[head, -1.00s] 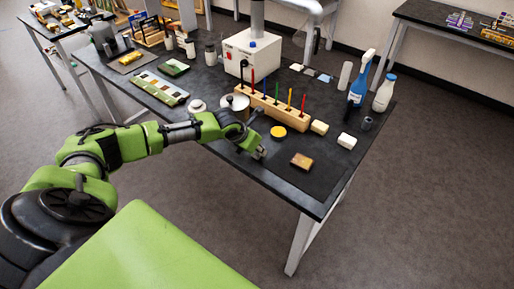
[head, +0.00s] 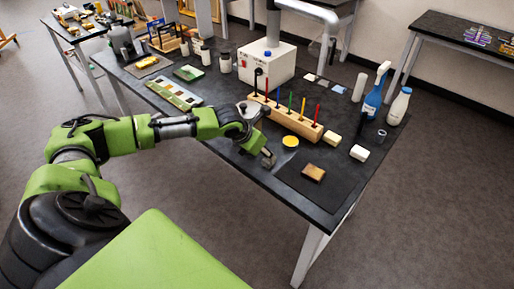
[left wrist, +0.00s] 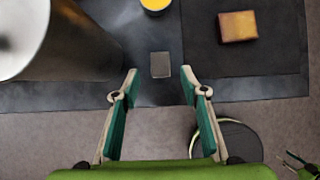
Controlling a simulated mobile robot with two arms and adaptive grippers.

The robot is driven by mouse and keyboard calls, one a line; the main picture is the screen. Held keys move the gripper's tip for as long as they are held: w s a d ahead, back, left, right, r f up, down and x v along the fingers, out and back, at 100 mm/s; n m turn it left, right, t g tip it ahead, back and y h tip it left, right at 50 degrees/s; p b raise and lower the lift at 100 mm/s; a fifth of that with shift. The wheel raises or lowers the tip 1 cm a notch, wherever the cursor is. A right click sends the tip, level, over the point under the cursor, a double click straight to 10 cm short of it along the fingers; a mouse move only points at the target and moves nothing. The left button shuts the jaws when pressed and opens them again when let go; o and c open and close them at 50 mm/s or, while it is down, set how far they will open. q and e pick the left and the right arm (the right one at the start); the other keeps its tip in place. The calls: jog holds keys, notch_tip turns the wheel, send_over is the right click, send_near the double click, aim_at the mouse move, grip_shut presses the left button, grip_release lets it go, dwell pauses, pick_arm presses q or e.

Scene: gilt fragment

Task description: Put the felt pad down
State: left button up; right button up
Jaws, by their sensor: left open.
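A small flat grey rectangle (left wrist: 160,65), which looks like the felt pad, lies on the dark table top in the left wrist view, left of a black mat. My left gripper (left wrist: 160,82) is open, its two fingers wide apart with nothing between them. The pad sits just beyond the fingertips, roughly centred on the gap and apart from both fingers. In the head view my left gripper (head: 268,158) is low over the table's near edge, and the pad cannot be made out clearly there.
A gold-brown block (head: 314,172) lies on the black mat (left wrist: 285,78). A wooden rack (head: 287,118) with coloured sticks stands behind.

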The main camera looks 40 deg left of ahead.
pick_arm(q)
jog(key=v, duration=0.6)
jog(key=shift+b, duration=0.3)
jog(key=shift+d+f, duration=0.1)
